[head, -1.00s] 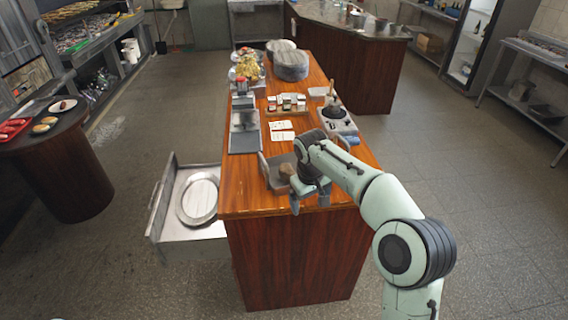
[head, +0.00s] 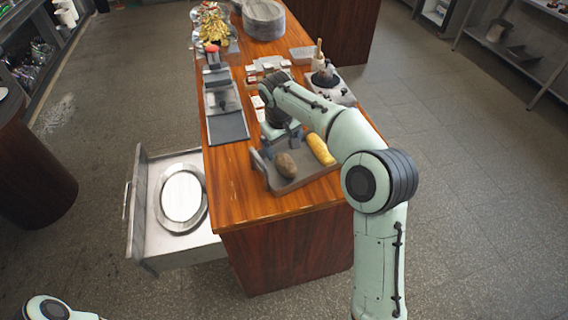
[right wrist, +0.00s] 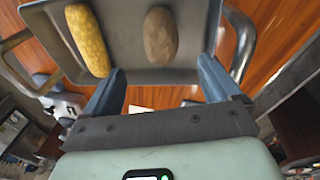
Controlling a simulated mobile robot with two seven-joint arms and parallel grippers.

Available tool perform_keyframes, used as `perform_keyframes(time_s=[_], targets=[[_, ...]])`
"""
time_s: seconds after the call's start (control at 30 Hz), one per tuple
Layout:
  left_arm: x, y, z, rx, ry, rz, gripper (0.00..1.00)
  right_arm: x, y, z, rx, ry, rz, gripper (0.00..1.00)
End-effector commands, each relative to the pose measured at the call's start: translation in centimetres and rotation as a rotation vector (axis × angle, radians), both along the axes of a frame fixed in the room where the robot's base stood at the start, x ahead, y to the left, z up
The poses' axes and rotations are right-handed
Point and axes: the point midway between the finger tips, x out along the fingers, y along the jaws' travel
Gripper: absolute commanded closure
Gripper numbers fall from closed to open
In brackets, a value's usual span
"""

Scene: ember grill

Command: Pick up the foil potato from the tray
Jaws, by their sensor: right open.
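A brown potato (head: 286,165) lies in a grey metal tray (head: 306,173) at the near end of the wooden counter. No shiny foil is visible on it. A yellow corn cob (head: 320,149) lies beside it in the tray. My right gripper (head: 284,133) is open and empty at the tray's far side, partly hidden by its own arm. In the right wrist view its fingertips (right wrist: 160,66) are spread, with the potato (right wrist: 160,37) ahead between them and the corn (right wrist: 88,40) to the left. My left gripper is out of view.
The tray has raised side handles (right wrist: 240,45). A dark flat board (head: 228,127) lies left of it and a grey device (head: 330,85) stands behind. An open drawer with a round plate (head: 184,196) juts out left of the counter.

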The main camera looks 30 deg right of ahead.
Motion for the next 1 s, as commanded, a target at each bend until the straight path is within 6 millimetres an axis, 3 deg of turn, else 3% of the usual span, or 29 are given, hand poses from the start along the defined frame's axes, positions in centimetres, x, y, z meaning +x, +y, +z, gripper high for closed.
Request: perform_keyframes(time_s=[0.1,0.37,0.63,0.97,1.0], targets=[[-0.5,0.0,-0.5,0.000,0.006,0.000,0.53,0.1,-0.3,-2.3,0.000,0.003,0.000,0.10],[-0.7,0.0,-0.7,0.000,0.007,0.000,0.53,0.3,-0.5,-4.2,0.000,0.000,0.001,0.10],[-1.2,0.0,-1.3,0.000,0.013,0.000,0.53,0.0,-0.9,-8.1,0.001,0.001,0.001,0.10],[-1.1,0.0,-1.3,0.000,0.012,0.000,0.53,0.2,-1.0,-8.8,0.001,-0.003,0.001,0.10],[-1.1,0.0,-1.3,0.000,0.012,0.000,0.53,0.2,-1.0,-8.8,0.001,-0.003,0.001,0.16]])
